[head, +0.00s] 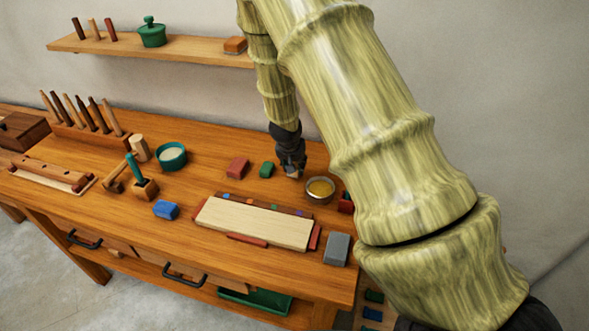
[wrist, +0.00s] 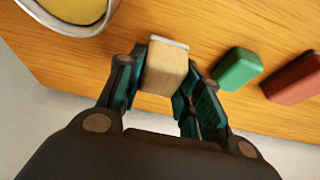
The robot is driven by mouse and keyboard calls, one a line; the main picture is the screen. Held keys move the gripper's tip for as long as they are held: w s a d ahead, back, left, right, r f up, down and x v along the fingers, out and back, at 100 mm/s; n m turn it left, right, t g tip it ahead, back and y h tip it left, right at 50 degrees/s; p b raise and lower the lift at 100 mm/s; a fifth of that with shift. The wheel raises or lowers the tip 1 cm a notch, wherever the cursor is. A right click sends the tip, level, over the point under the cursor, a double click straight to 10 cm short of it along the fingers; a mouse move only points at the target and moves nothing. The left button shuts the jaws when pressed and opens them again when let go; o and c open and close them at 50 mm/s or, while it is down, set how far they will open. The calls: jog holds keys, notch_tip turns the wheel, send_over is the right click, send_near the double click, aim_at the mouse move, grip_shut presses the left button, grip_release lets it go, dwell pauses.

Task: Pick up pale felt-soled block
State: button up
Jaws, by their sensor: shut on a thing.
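The pale block (wrist: 165,68) is a light wood piece with a thin whitish layer on its far face in the wrist view. It sits between the two fingers of my gripper (wrist: 157,92), which is shut on it. In the head view my gripper (head: 292,168) is low over the back of the bench, between a green block and a metal bowl. The pale block is mostly hidden there, with only a small light patch (head: 294,175) showing below the fingers. I cannot tell whether it touches the bench.
Close by are a green block (head: 266,170), a red block (head: 238,168) and a metal bowl (head: 320,190) with yellow contents. A pale board (head: 255,222), a blue block (head: 166,210) and a grey block (head: 337,249) lie in front. A shelf (head: 180,47) hangs behind.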

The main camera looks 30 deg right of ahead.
jog(key=shift+r, duration=0.35)
jog(key=s+a+b, duration=0.2)
jog(key=s, duration=0.2)
jog(key=s+a+r+b, duration=0.1)
jog(key=s+a+b, duration=0.1)
jog(key=s, duration=0.3)
jog(key=s+a+b, duration=0.2)
jog(key=s+a, duration=0.2)
jog(key=s, duration=0.1)
jog(key=shift+r, duration=0.2)
jog(key=o, duration=0.5)
jog(key=c, duration=0.5)
